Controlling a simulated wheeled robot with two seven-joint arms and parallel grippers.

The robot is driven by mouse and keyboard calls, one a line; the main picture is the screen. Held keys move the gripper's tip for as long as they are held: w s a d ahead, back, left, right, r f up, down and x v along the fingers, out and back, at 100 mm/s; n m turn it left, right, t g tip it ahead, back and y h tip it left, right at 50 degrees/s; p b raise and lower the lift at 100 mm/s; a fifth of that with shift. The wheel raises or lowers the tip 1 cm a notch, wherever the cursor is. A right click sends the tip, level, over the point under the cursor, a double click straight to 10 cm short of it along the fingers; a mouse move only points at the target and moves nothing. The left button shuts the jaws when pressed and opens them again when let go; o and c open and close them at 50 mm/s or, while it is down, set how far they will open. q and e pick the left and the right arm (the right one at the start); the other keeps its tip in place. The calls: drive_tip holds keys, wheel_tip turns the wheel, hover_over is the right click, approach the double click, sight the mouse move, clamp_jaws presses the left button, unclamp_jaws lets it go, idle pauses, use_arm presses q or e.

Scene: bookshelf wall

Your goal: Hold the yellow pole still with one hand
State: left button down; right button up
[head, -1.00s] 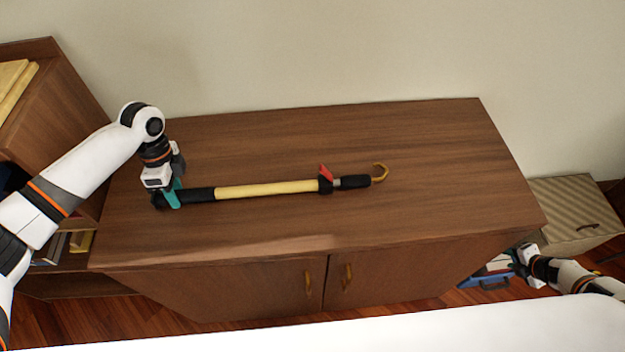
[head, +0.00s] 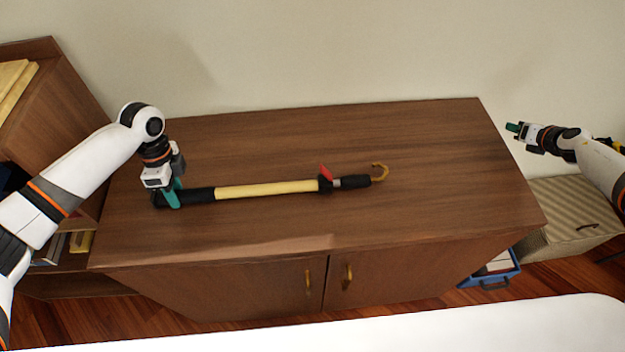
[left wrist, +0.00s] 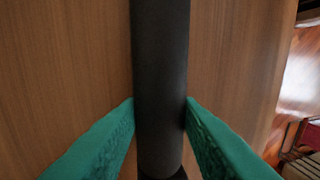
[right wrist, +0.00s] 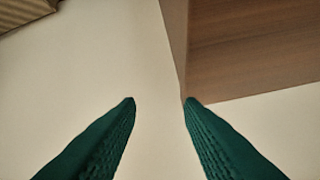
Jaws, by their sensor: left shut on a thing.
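The yellow pole (head: 267,189) lies flat on top of the wooden cabinet. It has a black grip at its left end, a red lever and a brass-coloured hook at its right end. My left gripper (head: 172,196) is shut on the black grip. In the left wrist view the green fingertips (left wrist: 160,108) touch both sides of the black grip (left wrist: 160,60). My right gripper (head: 513,132) is up beyond the cabinet's right end, apart from the pole. In the right wrist view its fingertips (right wrist: 160,102) are apart with nothing between them.
The cabinet top (head: 420,140) is clear around the pole. A shelf (head: 65,95) with books stands at the left. A striped box (head: 570,205) and a blue crate (head: 490,279) are on the floor at the right. A pale wall stands behind.

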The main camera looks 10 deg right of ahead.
drive_tip(key=w+a+r+m+t, duration=0.1)
drive_tip(key=w+a+r+m, duration=0.1)
drive_tip(key=a, duration=0.1)
drive_tip(key=w+a+r+m+t, duration=0.1)
drive_tip(key=w+a+m, duration=0.1)
drive_tip(key=a, duration=0.1)
drive_tip(key=w+a+r+m+t+h, duration=0.1)
drive_tip(key=w+a+r+m, duration=0.1)
drive_tip(key=a, duration=0.1)
drive_tip(key=shift+w+a+r, duration=0.2)
drive_tip(key=shift+w+r, duration=0.1)
drive_tip(key=a+r+m+g+h, duration=0.1)
drive_tip(key=a+r+m, duration=0.1)
drive_tip(key=a+m, duration=0.55)
drive_tip(key=m+g+y, duration=0.1)
drive_tip(key=g+y, duration=0.6)
drive_tip(key=g, duration=0.4)
approach(354, 179)
drive_tip(key=x, duration=1)
drive_tip(key=shift+r, duration=0.1)
clamp_jaws()
